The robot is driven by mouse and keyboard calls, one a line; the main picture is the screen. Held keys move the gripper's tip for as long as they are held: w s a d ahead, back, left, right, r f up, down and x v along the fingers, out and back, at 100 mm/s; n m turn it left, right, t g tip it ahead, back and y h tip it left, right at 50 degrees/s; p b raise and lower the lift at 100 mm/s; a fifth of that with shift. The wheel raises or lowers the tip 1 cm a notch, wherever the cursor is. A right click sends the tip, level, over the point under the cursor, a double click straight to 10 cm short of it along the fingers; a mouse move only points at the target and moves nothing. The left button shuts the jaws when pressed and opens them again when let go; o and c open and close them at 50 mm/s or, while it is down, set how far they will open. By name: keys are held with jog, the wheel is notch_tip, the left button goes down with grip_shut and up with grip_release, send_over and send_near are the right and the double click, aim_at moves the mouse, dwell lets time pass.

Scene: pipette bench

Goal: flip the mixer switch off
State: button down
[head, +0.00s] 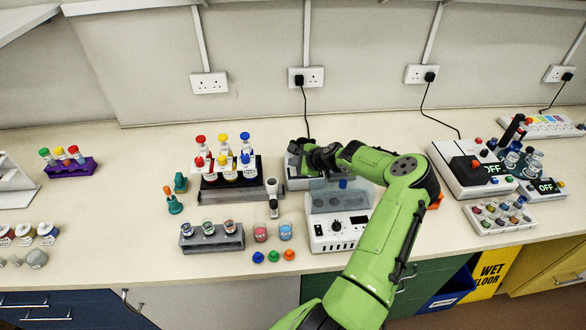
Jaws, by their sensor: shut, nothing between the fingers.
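I cannot tell for certain which device is the mixer, and no switch can be made out clearly. A white box with a clear top, dark knobs and a small dial (336,232) stands at the middle of the bench. A grey-white unit (293,174) sits just behind it, partly hidden by my arm. My green arm reaches over the white box from the front right. My gripper (306,150) is dark, small in view and shut, over the back of the grey-white unit. I cannot tell whether it touches anything.
Left of the devices are a rack of capped bottles (227,184), a pipette (272,197) and a grey vial rack (212,239). Loose coloured caps (273,256) lie in front. At right are a white device reading OFF (462,180) and a tube tray (500,215).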

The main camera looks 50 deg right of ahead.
aim_at(295, 172)
jog(key=shift+f, duration=0.4)
jog(key=shift+f+b, duration=0.3)
jog(key=shift+b, duration=0.1)
dwell(0.5)
jog(key=shift+r+p, duration=0.7)
jog(key=shift+r, duration=0.05)
jog(key=r+p, duration=0.2)
jog(key=r, duration=0.1)
jog(key=r+p, duration=0.2)
jog(key=shift+s+a+r, duration=0.15)
jog(key=shift+s, duration=0.1)
